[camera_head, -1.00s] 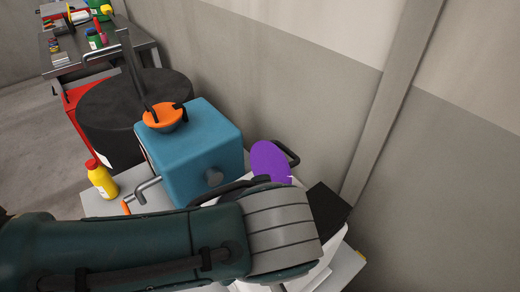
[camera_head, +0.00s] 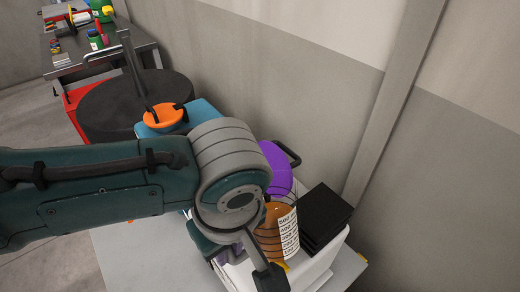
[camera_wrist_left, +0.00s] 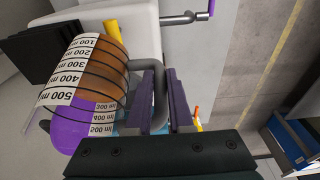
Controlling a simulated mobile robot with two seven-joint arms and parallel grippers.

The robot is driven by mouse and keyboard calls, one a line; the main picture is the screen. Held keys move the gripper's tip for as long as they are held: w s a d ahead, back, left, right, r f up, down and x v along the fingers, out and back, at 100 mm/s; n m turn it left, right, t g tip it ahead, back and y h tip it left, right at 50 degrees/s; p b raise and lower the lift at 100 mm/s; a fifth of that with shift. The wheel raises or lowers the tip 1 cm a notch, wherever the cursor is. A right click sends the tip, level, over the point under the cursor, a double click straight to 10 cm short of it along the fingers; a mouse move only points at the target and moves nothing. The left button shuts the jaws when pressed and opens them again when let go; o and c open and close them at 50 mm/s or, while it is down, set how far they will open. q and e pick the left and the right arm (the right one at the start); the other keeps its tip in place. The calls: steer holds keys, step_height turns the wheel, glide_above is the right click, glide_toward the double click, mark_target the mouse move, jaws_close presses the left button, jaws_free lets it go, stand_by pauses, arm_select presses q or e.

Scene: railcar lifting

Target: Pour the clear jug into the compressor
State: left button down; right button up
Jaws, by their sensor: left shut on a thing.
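A rounded see-through jug (camera_head: 272,232) shows amber-brown with dark rings and a white millilitre scale. In the left wrist view the jug (camera_wrist_left: 105,75) lies beside my purple fingers. The compressor, a blue box (camera_head: 205,112) with an orange funnel (camera_head: 163,118) on top, stands behind my left arm and is mostly hidden. My right gripper is not in view.
A white box (camera_head: 322,262) with black blocks (camera_head: 322,215) stands at the right. A purple round thing (camera_head: 274,163) is behind the jug. A black drum (camera_head: 115,108) and a cluttered workbench (camera_head: 110,58) are at the back left. The wall is close behind.

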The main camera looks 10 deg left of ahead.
arm_select(q)
steer(key=shift+w+a+r, duration=0.1)
steer(key=shift+w+a, duration=0.05)
steer(key=shift+h, duration=0.3)
steer(key=shift+w+a+r+g+h+b, duration=0.15)
steer(key=shift+g+h+b, duration=0.2)
steer(key=shift+b, duration=0.3)
steer(key=shift+w+a+g+h+b, duration=0.15)
steer(key=shift+g+h+b, duration=0.15)
steer(key=shift+b, duration=0.3)
steer(key=shift+w+a+g+h+b, duration=0.25)
steer(key=shift+g+h+b, duration=0.5)
steer(key=shift+b, duration=1.15)
steer(key=shift+s+g+h+b, duration=0.15)
steer(key=shift+g+h+b, duration=0.55)
steer(key=shift+b, duration=1.6)
steer(key=shift+f+g+h+b, duration=0.25)
steer(key=shift+g+h+b, duration=0.25)
steer(key=shift+h+b, duration=0.45)
steer(key=shift+w+a+f+g+h+b, duration=0.2)
steer(key=shift+f+g+h+b, duration=0.4)
steer(key=shift+b, duration=1.5)
